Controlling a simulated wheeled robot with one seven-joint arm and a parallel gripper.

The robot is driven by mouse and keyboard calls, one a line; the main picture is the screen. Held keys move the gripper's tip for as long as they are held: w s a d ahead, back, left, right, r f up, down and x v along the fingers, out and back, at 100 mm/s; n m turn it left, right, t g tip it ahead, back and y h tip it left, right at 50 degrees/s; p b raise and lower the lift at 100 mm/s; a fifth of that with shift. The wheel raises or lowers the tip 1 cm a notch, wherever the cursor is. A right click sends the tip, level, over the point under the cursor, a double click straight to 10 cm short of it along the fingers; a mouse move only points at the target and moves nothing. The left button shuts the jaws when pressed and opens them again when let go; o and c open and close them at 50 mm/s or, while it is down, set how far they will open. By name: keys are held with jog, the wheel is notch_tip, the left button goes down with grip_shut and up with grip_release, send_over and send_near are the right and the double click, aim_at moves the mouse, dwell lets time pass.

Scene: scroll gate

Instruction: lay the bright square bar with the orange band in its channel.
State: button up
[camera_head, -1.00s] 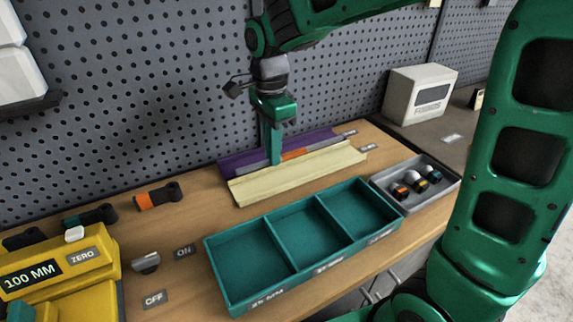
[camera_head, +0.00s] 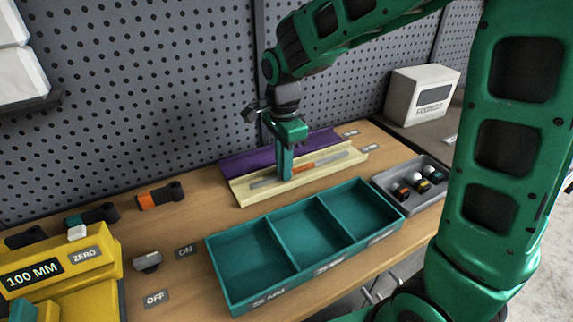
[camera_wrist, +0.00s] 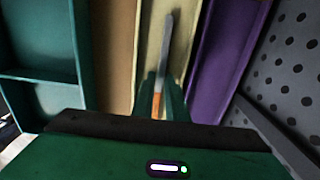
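The bar is a bright grey square rod with an orange band (camera_head: 303,169); it also shows in the wrist view (camera_wrist: 166,50). My gripper (camera_head: 286,177) points down with its fingers on both sides of the bar, near the orange band, and appears shut on it. The bar runs lengthwise over the cream channel (camera_head: 245,196). I cannot tell whether it touches the channel floor. The purple channel (camera_head: 235,163) lies behind, against the pegboard side, and looks empty where it shows. My fingers hide a short piece of the bar.
A teal three-part tray (camera_head: 232,296) stands just in front of the channels. A grey tray (camera_head: 437,204) with several capped pieces is at right. Yellow gauge (camera_head: 62,262), a knob (camera_head: 146,261) and handles are at left. The pegboard wall rises close behind.

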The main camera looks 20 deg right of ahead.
jog(key=shift+o, duration=1.2)
notch_tip(320, 180, up, 12)
